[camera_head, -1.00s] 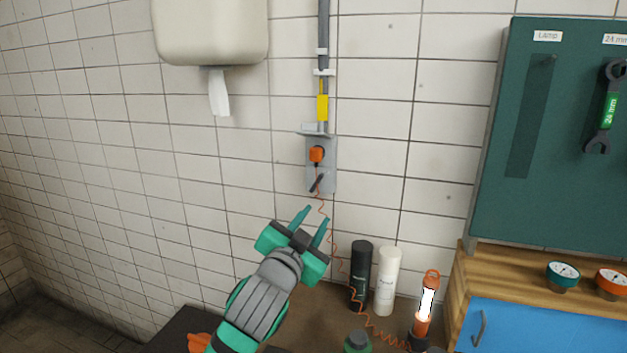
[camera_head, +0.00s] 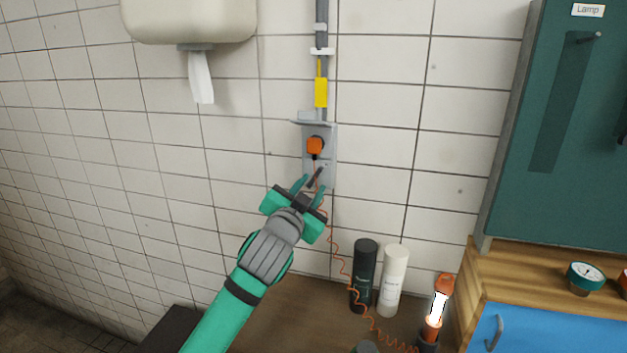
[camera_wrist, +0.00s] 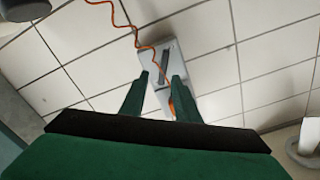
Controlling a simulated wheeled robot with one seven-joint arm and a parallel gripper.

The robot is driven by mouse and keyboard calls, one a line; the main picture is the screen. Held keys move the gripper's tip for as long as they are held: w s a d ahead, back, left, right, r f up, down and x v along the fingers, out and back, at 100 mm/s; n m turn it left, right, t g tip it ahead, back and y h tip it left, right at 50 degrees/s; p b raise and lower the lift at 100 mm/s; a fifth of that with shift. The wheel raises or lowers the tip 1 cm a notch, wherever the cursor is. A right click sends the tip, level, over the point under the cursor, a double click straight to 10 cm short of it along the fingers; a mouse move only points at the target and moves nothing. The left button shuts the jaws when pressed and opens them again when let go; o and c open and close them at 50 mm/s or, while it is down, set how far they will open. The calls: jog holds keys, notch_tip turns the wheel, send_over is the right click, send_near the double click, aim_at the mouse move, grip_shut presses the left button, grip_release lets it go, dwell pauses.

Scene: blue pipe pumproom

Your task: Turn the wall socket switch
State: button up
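The grey wall socket box (camera_head: 329,158) is fixed to the white tiles, with an orange plug (camera_head: 315,145) in its upper part. The dark switch lever (camera_head: 315,177) sits low on the box, tilted. My gripper (camera_head: 310,187) is open, with its fingertips close in front of the lever. In the wrist view, the two green fingers of my gripper (camera_wrist: 158,88) stand apart on either side of the grey box (camera_wrist: 170,50), and the dark lever (camera_wrist: 160,73) shows between them. I cannot tell whether the fingers touch the lever.
An orange coiled cord (camera_head: 343,268) hangs from the plug down to a lit lamp (camera_head: 437,308). A black bottle (camera_head: 363,275) and a white bottle (camera_head: 393,280) stand right of my arm. A towel dispenser (camera_head: 190,20) hangs upper left. A green tool board (camera_head: 545,130) is at right.

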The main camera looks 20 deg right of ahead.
aim_at(315, 178)
jog(key=shift+a+x, duration=0.25)
jog(key=shift+x, duration=2.15)
jog(key=shift+w, duration=0.15)
grip_shut()
